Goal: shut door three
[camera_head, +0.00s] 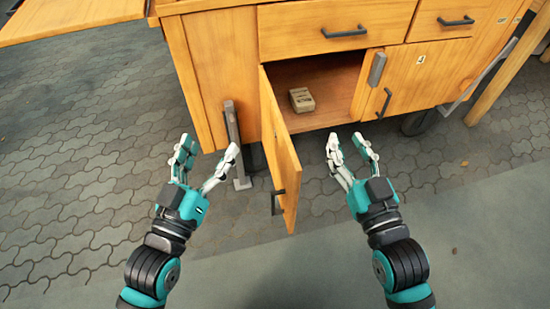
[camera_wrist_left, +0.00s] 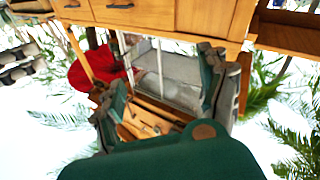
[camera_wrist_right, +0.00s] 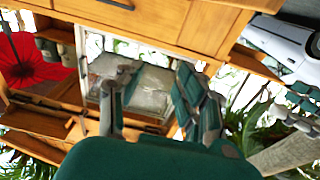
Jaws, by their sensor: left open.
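A wooden cabinet door (camera_head: 281,155) stands open, swung out toward me from its left side. Its dark handle (camera_head: 277,202) is near the free edge. No number shows on this door; the closed door (camera_head: 425,75) to its right is marked 4. My left gripper (camera_head: 208,153) is open and empty, to the left of the open door and apart from it. My right gripper (camera_head: 347,143) is open and empty, to the right of the door, in front of the cabinet opening. Both grippers also show in their wrist views, with nothing between the fingers.
A small tan box (camera_head: 301,99) sits inside the open compartment. A closed drawer (camera_head: 335,28) is above it. A grey metal post (camera_head: 236,148) stands at the cabinet's left front, near my left gripper. A dark wheel (camera_head: 420,122) is under the right side. The paved floor is otherwise clear.

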